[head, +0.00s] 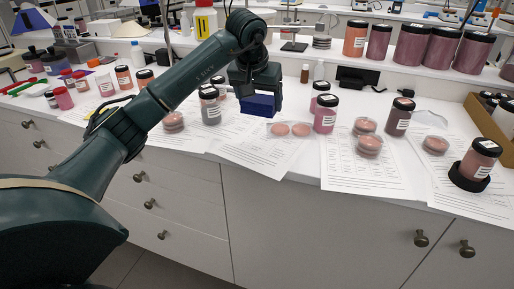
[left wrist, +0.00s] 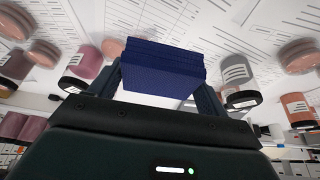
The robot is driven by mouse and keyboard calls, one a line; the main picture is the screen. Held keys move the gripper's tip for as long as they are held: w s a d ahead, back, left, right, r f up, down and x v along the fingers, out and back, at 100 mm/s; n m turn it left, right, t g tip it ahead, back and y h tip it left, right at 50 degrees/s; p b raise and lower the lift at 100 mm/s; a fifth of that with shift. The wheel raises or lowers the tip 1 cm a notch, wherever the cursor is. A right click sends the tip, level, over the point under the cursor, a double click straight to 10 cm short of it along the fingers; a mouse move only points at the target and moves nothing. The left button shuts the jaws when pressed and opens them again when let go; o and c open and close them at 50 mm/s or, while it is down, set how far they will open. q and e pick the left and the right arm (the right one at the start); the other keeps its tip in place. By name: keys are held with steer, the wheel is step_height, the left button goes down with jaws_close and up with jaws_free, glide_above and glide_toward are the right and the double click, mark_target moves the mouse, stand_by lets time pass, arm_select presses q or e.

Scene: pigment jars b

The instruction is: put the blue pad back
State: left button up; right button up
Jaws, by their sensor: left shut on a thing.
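The blue pad (head: 258,105) is a dark blue block held in my left gripper (head: 257,92), above the papers on the white counter. In the left wrist view the pad (left wrist: 163,68) sits between the two fingers of the left gripper (left wrist: 165,92), which is shut on it. The pad looks like stacked layers there. The gripper points down and hides part of the counter behind it. My right gripper is not in view.
Printed sheets (head: 262,146) lie along the counter. Pink dishes (head: 291,129) lie just below the pad. A grey jar (head: 210,105) stands to the left, and a pink jar (head: 325,114) to the right. A dark-based jar (head: 476,160) stands near the right front edge.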

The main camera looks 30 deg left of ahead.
mark_target(254, 114)
arm_select(q)
steer(key=shift+w+a+f, duration=0.1)
steer(key=shift+a+f, duration=0.1)
steer(key=shift+f, duration=0.25)
step_height(254, 114, down, 9)
steer(key=shift+r, duration=0.1)
steer(key=shift+a, duration=0.1)
steer(key=o, duration=0.9)
steer(key=shift+r, duration=0.4)
steer(key=v, duration=1.1)
